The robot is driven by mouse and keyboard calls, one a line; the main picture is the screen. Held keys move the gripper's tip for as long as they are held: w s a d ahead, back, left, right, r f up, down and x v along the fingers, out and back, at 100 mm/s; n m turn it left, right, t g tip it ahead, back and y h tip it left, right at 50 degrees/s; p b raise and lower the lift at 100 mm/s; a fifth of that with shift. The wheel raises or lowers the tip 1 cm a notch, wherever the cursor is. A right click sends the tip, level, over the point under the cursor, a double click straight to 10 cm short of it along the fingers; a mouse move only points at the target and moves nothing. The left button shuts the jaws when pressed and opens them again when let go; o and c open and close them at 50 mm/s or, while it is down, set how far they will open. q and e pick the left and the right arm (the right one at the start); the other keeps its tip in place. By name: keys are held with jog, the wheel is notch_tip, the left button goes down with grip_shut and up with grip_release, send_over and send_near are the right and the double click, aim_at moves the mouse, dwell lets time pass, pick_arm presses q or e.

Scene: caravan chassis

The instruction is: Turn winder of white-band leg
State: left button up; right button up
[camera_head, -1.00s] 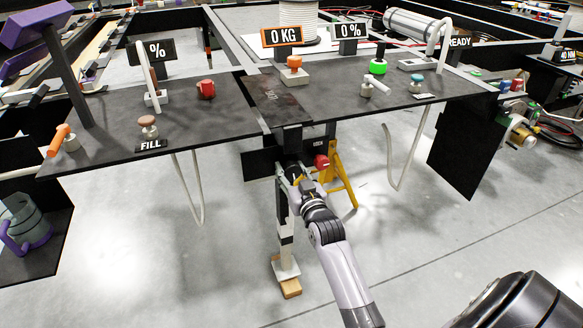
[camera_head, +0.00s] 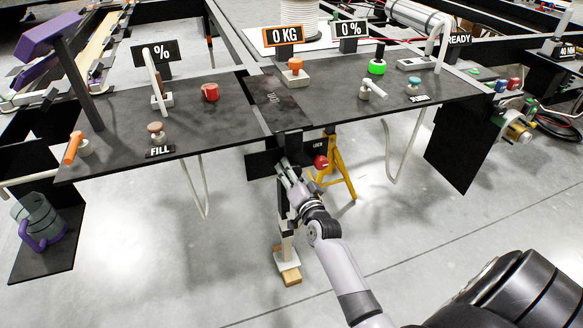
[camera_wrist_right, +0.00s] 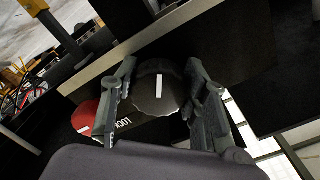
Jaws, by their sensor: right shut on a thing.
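My right gripper (camera_head: 283,172) is below the front edge of the black deck, at the top of the supporting leg (camera_head: 287,243). In the right wrist view, its two fingers (camera_wrist_right: 163,98) are closed around a dark round winder knob (camera_wrist_right: 150,92) with a white mark. The leg is pale with dark sections, and its foot plate rests on a wooden block (camera_head: 291,276). My gripper and wrist partly hide the leg's upper part, and I cannot make out its band clearly. My left gripper is not in view.
A red lock knob (camera_head: 320,162) is right beside the gripper; it also shows in the wrist view (camera_wrist_right: 86,116) by a LOCK label. A yellow stand (camera_head: 335,172) is behind. The deck (camera_head: 215,125) overhangs the gripper. Open floor surrounds the leg.

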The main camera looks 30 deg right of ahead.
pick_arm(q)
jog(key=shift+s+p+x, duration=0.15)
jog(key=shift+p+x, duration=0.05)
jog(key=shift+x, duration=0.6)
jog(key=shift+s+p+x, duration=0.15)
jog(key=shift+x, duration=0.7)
pick_arm(e)
jog(key=shift+m, duration=1.2)
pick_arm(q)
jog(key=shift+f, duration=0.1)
pick_arm(e)
jog(key=o, duration=1.1)
jog(key=shift+o, duration=0.2)
jog(key=shift+s+a, duration=0.1)
jog(key=shift+s, duration=0.3)
jog(key=v, duration=1.1)
jog(key=shift+a, duration=0.1)
